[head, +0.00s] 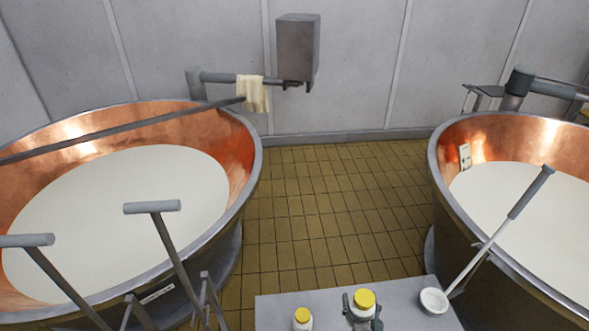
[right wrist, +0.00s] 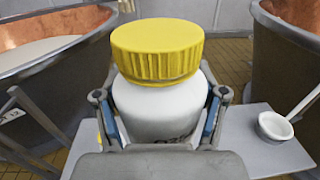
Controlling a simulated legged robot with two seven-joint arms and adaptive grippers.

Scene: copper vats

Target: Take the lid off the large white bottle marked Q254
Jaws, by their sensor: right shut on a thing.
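The large white bottle (right wrist: 155,108) has a ribbed yellow lid (right wrist: 157,50) seated on top. It stands upright, and its marking is mostly hidden low on its front. My right gripper (right wrist: 161,118) is shut on the bottle's body, one finger on each side, below the lid. In the head view the lid (head: 364,299) and my right gripper (head: 362,314) show at the bottom, over the grey table (head: 285,303). I cannot tell whether the bottle touches the table. My left gripper is not in view.
A smaller yellow-lidded bottle (head: 302,319) stands left of the large one. A white ladle (head: 434,301) has its bowl on the table's right and its handle over the right copper vat (head: 545,131). The left vat (head: 242,146) has grey-handled tools in front.

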